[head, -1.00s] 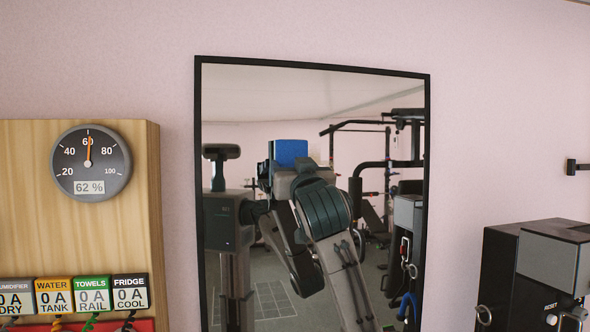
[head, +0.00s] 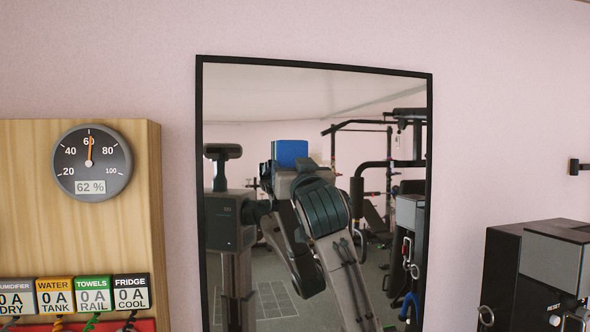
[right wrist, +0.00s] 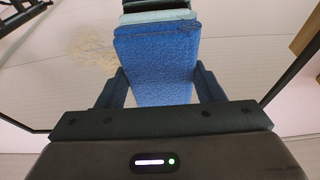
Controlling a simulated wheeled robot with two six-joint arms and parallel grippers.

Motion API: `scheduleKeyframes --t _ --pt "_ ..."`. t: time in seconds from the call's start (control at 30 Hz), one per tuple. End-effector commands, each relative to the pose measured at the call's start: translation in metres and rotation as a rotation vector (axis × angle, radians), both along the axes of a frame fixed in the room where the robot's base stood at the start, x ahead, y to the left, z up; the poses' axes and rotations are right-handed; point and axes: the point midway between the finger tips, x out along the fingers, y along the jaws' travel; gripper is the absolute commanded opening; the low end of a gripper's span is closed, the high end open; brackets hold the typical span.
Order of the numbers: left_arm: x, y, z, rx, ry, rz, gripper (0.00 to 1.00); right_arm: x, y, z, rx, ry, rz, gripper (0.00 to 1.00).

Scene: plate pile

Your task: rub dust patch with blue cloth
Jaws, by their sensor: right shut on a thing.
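The blue cloth (head: 293,152) is a thick folded pad in front of the tall mirror (head: 198,200). My right gripper (head: 291,168) is shut on it, and its arm rises from the bottom of the head view. In the right wrist view the cloth (right wrist: 158,68) stands out between the two fingers of my right gripper (right wrist: 160,86). The dust patch (right wrist: 92,47) is a tan, speckled smear on the glass, left of the cloth in that view. I cannot make it out in the head view. I cannot tell whether the cloth touches the glass. My left gripper is not in view.
A wooden panel (head: 30,220) with a round gauge (head: 91,163) and several labelled switches stands left of the mirror. A dark machine (head: 545,240) stands at the lower right. Gym equipment and parts of my own body show as reflections. The pink wall above the mirror is bare.

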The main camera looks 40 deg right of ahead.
Motion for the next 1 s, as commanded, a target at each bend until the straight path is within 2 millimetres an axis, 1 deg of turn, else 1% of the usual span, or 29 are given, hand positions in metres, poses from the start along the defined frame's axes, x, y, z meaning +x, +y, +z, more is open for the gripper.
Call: scheduleKeyframes --t 0.47,0.57,0.8,1.0 --pt "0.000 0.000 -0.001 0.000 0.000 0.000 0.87 0.007 -0.004 0.000 0.000 -0.001 0.000 0.43" --pt "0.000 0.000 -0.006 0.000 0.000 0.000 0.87 0.004 -0.008 -0.002 -0.002 -0.001 -0.001 0.43" --pt "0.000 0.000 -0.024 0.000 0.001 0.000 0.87 -0.007 -0.027 -0.003 -0.002 -0.001 -0.003 0.43" --pt "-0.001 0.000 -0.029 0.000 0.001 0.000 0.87 -0.012 -0.035 -0.001 0.000 -0.001 -0.001 0.43"
